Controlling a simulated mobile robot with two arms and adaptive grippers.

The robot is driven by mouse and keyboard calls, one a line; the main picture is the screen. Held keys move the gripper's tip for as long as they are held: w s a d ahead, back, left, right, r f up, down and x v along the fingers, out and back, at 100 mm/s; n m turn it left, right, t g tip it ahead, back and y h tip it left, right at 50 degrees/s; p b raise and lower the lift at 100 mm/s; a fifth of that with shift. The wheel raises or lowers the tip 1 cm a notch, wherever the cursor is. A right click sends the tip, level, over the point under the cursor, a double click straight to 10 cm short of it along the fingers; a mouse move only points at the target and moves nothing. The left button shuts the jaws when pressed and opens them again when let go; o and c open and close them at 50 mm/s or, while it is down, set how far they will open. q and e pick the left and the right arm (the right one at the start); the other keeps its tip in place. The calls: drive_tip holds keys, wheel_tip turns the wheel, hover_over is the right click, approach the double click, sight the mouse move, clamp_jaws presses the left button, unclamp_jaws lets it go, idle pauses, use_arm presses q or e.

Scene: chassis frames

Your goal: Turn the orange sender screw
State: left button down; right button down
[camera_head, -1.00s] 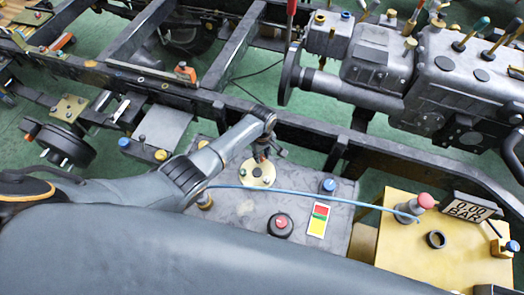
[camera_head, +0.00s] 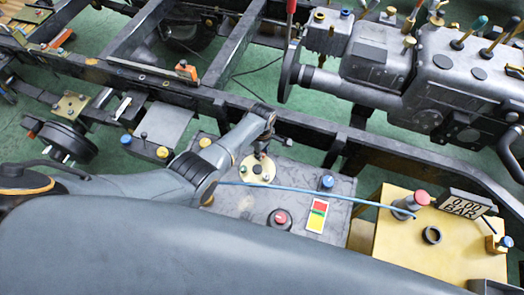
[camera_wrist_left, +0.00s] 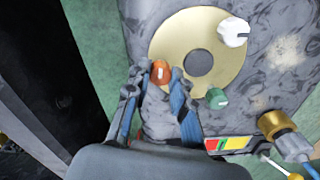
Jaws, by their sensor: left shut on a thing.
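The orange sender screw (camera_wrist_left: 160,71) sits at the edge of a round brass plate (camera_wrist_left: 167,41) with a dark central disc. A white screw (camera_wrist_left: 234,32) and a green screw (camera_wrist_left: 217,98) stand on the same plate. My left gripper (camera_wrist_left: 155,76) is shut on the orange screw, with a fingertip on each side of it. In the head view my left gripper (camera_head: 263,154) reaches down to the plate (camera_head: 257,170) on the grey tank, and its fingers hide the orange screw there. My right gripper is not in view.
The grey tank top (camera_head: 235,203) carries a red-topped knob (camera_head: 280,218), a blue cap (camera_head: 327,182) and a red, green and yellow label (camera_head: 316,215). A blue hose (camera_head: 300,192) runs to the yellow box (camera_head: 390,250). A dark chassis rail (camera_head: 320,130) passes behind.

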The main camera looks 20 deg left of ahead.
use_arm(q)
drive_tip(key=c, duration=1.1)
unclamp_jaws()
drive_tip(key=shift+r, duration=0.1)
wheel_tip(320, 180, up, 12)
drive_tip(key=shift+f, duration=0.1)
